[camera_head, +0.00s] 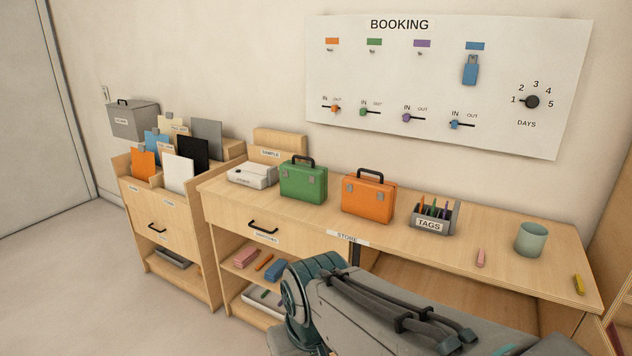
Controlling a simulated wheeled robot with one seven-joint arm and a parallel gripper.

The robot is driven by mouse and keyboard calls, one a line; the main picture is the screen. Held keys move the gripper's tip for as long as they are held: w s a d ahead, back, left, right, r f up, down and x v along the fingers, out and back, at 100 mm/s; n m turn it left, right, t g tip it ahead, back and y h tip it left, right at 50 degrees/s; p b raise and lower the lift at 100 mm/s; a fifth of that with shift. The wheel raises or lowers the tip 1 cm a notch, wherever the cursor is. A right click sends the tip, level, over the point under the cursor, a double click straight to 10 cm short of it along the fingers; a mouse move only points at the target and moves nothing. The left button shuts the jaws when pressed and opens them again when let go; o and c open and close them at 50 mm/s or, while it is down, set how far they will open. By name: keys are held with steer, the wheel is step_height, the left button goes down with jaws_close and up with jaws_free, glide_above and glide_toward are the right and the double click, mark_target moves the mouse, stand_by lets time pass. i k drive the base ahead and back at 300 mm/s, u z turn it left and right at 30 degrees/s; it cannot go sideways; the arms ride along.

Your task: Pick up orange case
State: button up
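My arm shows at the lower middle and right, below and in front of the counter. My gripper is not in view. Nothing touches the orange case.
A grey TAGS holder (435,218) with coloured tags stands right of the orange case. The BOOKING board (440,85) hangs behind. A drawer (265,228) is shut.

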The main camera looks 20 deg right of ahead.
mark_target(363, 196)
steer(key=i, duration=1.35)
steer(key=z, duration=1.15)
steer(key=i, duration=0.75)
steer(key=z, duration=0.1)
